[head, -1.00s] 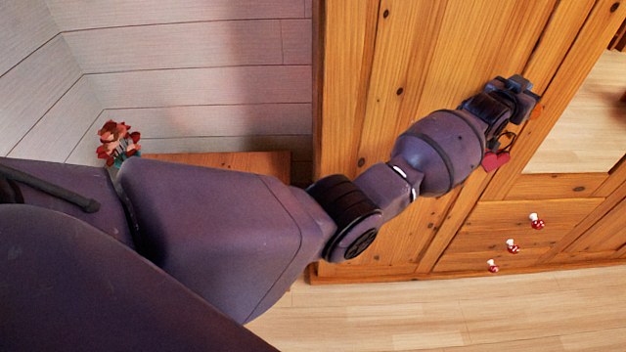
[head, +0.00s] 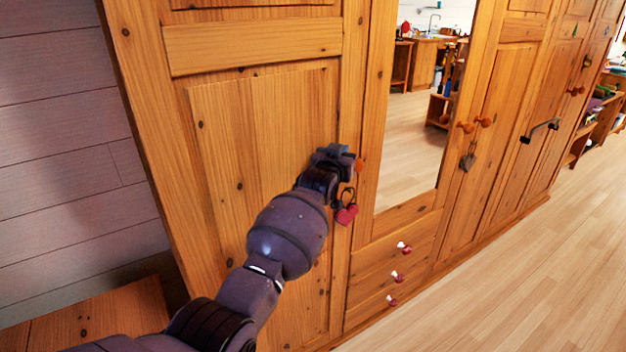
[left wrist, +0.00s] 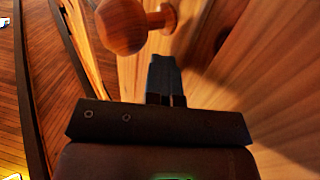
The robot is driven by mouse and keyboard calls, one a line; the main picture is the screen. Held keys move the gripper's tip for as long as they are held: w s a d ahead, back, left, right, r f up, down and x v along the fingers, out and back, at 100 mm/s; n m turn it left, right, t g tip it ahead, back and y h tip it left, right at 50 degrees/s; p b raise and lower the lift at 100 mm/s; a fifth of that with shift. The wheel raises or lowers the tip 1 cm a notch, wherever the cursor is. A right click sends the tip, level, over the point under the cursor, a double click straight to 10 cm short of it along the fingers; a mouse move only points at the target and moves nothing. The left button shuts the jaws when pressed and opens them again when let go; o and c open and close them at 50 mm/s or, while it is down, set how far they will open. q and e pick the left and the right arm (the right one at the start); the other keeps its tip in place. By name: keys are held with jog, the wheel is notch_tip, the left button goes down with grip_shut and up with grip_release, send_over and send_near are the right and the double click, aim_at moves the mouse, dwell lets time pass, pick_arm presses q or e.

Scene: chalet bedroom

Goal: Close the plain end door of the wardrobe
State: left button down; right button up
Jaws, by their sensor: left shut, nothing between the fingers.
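The plain end door (head: 265,115) of the wardrobe is the plain wooden panelled door at the left end. In the head view it looks about flush with the wardrobe front; any small gap at its right edge is hidden by my gripper. Its round wooden knob (head: 359,166) also shows large in the left wrist view (left wrist: 122,27). A red heart (head: 347,214) hangs below the knob. My left gripper (head: 347,160) is shut and empty, close beside the knob. In the left wrist view its fingertips (left wrist: 164,68) are near the wood below the knob; contact is unclear.
A mirror door (head: 412,120) stands right of the end door, above drawers with mushroom knobs (head: 397,277). More wardrobe doors (head: 500,125) continue right. A low wooden surface (head: 95,318) is at bottom left by the plank wall. The floor (head: 520,270) in front is clear.

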pick_arm(q)
jog(key=s+a+r+t+p, duration=0.1)
jog(key=s+a+r+p, duration=0.1)
jog(key=s+a, duration=0.3)
jog(key=s+a+r+p, duration=0.1)
jog(key=s+a+r, duration=0.15)
jog(key=s, duration=0.55)
jog(key=s+a+f+n+g+y, duration=0.15)
jog(key=s+a+f+y, duration=0.25)
jog(key=s+a+f, duration=1)
jog(key=s+a+f+g+y, duration=0.1)
jog(key=s+a+f, duration=0.3)
jog(key=s, duration=0.5)
jog(key=s+a+f+n+g+y, duration=0.1)
jog(key=s+a+f, duration=0.3)
jog(key=s+f, duration=0.4)
jog(key=s+a+f+n+g+y, duration=0.1)
jog(key=s+a+f+g, duration=0.2)
jog(key=s, duration=0.7)
notch_tip(320, 180, down, 3)
jog(key=shift+s+a+f, duration=0.1)
jog(key=shift+s+a, duration=0.15)
jog(key=shift+a, duration=0.75)
